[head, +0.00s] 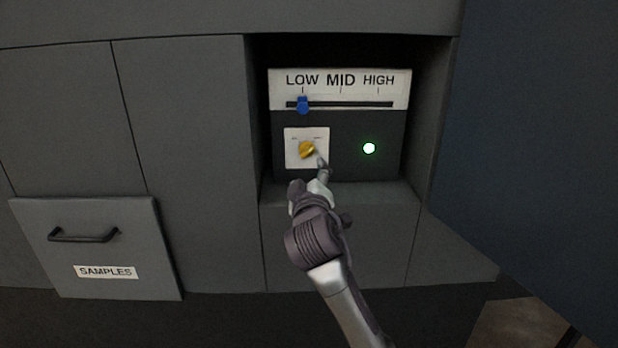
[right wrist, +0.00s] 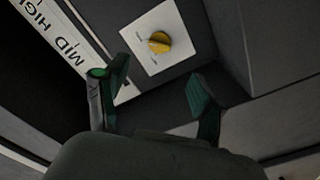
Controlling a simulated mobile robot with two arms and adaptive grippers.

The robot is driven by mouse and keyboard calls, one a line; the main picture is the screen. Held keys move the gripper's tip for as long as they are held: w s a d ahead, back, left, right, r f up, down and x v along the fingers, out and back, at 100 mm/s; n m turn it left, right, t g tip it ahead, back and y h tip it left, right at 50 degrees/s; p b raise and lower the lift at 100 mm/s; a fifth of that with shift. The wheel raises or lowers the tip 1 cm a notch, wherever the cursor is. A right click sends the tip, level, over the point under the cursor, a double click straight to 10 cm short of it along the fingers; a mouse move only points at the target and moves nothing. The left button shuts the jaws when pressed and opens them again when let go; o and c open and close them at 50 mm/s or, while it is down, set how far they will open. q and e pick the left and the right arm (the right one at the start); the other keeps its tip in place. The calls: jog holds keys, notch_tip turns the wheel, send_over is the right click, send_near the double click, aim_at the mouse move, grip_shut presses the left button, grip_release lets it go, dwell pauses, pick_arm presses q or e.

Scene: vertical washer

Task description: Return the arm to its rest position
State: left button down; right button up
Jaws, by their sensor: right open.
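My right gripper (head: 322,166) is at the opening of the recessed control panel, just below and right of the yellow knob (head: 307,149). In the right wrist view the gripper (right wrist: 158,90) has its two fingers spread with nothing between them. The yellow knob (right wrist: 159,42) sits on a white plate ahead of the fingers and looks apart from them. My right arm (head: 345,305) reaches up from the bottom of the head view. My left gripper is not in view.
The panel has a blue slider (head: 302,105) under LOW and a lit green light (head: 369,148). A SAMPLES drawer (head: 100,245) is at the lower left. A large dark panel (head: 545,130) stands at the right.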

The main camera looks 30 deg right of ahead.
dwell(0.4)
jog(key=s+a+f+g+y, duration=0.25)
jog(key=s+f, duration=0.25)
jog(key=f, duration=0.5)
jog(key=s+a+f+g+y, duration=0.2)
jog(key=s+a+f, duration=0.25)
jog(key=f, duration=0.55)
jog(key=s+a+f+g+y, duration=0.2)
jog(key=s+a+f+g, duration=0.2)
jog(key=s+f, duration=0.55)
jog(key=s+a+f+g+y, duration=0.3)
jog(key=s+a+f, duration=0.15)
jog(key=s, duration=0.95)
notch_tip(320, 180, down, 27)
jog(key=s+g+p, duration=0.1)
jog(key=s+g, duration=0.1)
jog(key=s, duration=0.1)
jog(key=s+d+f, duration=0.2)
jog(key=s+f, duration=1.1)
jog(key=s, duration=0.2)
jog(key=shift+s+d+f+g+p, duration=0.15)
jog(key=shift+d+f+g+p, duration=0.1)
jog(key=shift+f+g+p, duration=0.15)
